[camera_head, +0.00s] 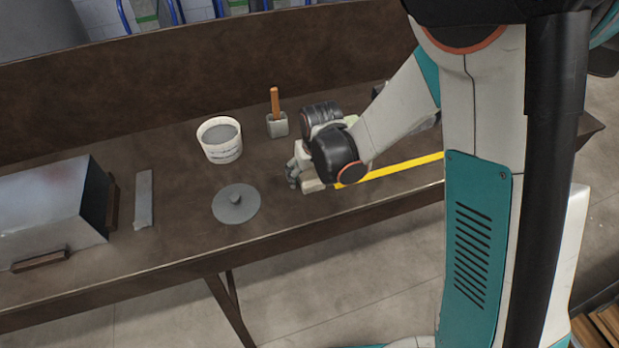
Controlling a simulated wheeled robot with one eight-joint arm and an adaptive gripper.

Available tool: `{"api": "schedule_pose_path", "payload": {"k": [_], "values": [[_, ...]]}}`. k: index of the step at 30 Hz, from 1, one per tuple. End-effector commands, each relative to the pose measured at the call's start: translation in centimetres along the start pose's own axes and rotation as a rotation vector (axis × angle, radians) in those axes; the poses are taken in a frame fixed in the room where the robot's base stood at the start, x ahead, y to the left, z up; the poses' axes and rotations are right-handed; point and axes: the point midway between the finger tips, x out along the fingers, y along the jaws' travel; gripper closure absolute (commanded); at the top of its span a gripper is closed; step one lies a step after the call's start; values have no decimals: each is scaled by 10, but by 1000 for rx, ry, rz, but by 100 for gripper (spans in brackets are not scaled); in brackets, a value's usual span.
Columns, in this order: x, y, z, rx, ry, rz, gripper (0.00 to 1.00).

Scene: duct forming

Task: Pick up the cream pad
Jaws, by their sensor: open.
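My gripper (293,174) is low over the middle of the workbench, at the end of my arm reaching in from the right. Its jaws are open, with the dark fingers toward the left; the wrist hides much of them. A small pale cream patch (313,186) shows just below and right of the fingers; I cannot tell whether it is the cream pad or part of my gripper. Another pale patch (351,119) shows behind the wrist, mostly covered. No cream pad is plainly visible, and no object can be seen held.
On the brown workbench (180,247) are a white bucket (221,148), a wooden-handled tool (276,105) in a grey block, a grey disc with a knob (236,204), a grey strip (144,198) and a metal box (50,210). A yellow strip (405,166) lies right of my gripper.

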Motion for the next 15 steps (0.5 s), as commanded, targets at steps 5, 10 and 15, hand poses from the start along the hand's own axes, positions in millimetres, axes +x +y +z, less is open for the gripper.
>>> {"api": "schedule_pose_path", "payload": {"k": [5,10,15], "values": [[1,0,0,0,0,0,22],[2,0,1,0,0,0,22],[4,0,1,0,0,0,22]]}}
